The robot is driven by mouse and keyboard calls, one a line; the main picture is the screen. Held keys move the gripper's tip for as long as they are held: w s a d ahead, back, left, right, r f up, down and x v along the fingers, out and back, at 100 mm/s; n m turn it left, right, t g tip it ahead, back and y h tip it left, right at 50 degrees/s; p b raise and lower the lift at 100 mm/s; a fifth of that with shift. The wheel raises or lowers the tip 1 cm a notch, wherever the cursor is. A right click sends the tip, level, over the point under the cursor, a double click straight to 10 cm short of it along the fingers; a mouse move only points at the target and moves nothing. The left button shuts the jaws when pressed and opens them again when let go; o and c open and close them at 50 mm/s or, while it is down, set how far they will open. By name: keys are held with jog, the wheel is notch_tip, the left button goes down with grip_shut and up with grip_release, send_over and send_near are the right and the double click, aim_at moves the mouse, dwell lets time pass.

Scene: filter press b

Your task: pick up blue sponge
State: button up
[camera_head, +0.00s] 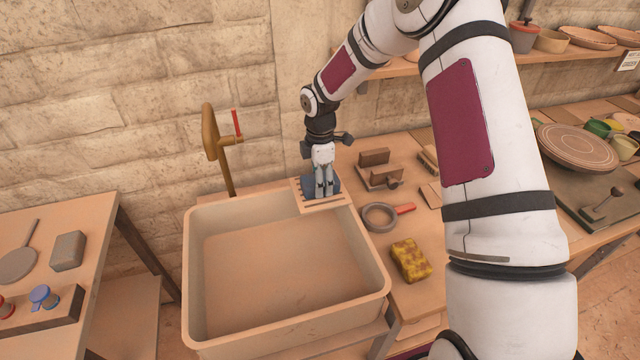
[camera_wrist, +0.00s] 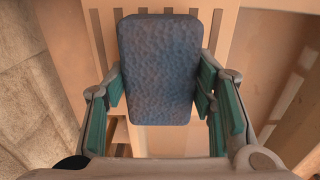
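The blue sponge (camera_wrist: 160,70) is a rounded block in the middle of the wrist view, over a slatted rack (camera_wrist: 228,28). In the head view the sponge (camera_head: 309,187) shows dark blue at the rack behind the basin's rear rim, partly hidden by my fingers. My gripper (camera_head: 323,190) points down there. In the wrist view my gripper (camera_wrist: 161,90) has one green-padded finger on each side of the sponge, the tips very close to its edges. I cannot tell whether the pads press on it or whether it is lifted.
A large empty basin (camera_head: 205,300) lies in front of the rack. A brass tap (camera_head: 212,145) with a red handle stands to the left. A yellow sponge (camera_head: 411,260), a round ring with a red handle (camera_head: 379,217) and wooden blocks (camera_head: 374,157) lie to the right.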

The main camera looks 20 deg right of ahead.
jog(key=shift+r, duration=0.1)
jog(key=shift+c, duration=0.5)
jog(key=shift+r, duration=0.5)
notch_tip(320, 180, up, 2)
jog(key=shift+w+r+b, duration=0.1)
jog(key=shift+r+b, duration=0.05)
jog(key=shift+b, duration=0.35)
jog(key=s+r, duration=0.1)
jog(key=s, duration=1.5)
jog(key=shift+s+r, duration=0.15)
jog(key=shift+r, duration=0.1)
jog(key=shift+o, duration=1.1)
jog(key=shift+c, duration=0.7)
